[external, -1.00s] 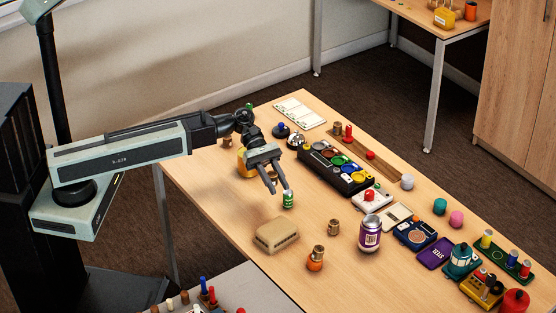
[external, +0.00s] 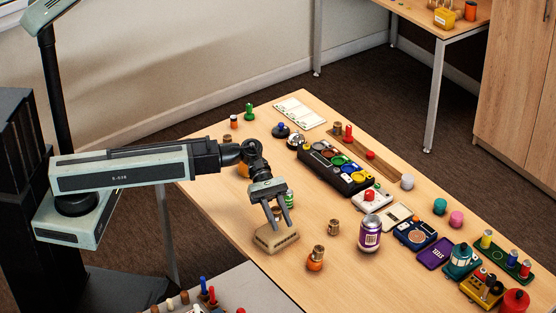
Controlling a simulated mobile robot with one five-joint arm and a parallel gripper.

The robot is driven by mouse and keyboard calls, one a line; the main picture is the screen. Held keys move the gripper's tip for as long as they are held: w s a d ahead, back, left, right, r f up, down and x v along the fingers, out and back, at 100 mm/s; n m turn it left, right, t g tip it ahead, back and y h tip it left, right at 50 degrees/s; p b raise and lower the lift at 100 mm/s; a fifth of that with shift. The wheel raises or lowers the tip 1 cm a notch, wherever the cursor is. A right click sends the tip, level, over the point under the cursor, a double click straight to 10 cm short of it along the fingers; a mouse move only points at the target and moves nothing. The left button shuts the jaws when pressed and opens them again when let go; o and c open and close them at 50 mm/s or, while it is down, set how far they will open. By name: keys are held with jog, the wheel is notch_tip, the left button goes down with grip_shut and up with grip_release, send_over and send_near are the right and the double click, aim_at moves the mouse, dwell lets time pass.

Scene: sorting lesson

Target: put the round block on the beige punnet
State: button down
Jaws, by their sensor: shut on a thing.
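The beige punnet (external: 275,238) sits on the near left part of the table, its slotted side facing right. My gripper (external: 275,222) points down over it, with its fingertips at the punnet's upper edge in the picture. Its jaws are shut on a small brownish thing (external: 277,211), seemingly the round block, which is mostly hidden between the fingers. Whether that thing touches the punnet I cannot tell.
A green can (external: 290,199) stands just behind my gripper. A black tray of coloured pieces (external: 337,170) lies farther back. Bare tabletop lies left of the punnet.

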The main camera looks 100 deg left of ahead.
aim_at(280, 234)
notch_tip(280, 234, down, 4)
jog(key=b, duration=0.2)
jog(key=shift+r+b, duration=0.15)
jog(key=shift+b, duration=0.2)
jog(key=shift+r, duration=0.2)
jog(key=shift+f, duration=0.15)
jog(key=c, duration=1.1)
grip_release()
jog(key=shift+r+p, duration=0.2)
jog(key=shift+p, duration=0.1)
jog(key=p+v, duration=0.4)
jog(key=v, duration=0.8)
jog(key=shift+a+f, duration=0.1)
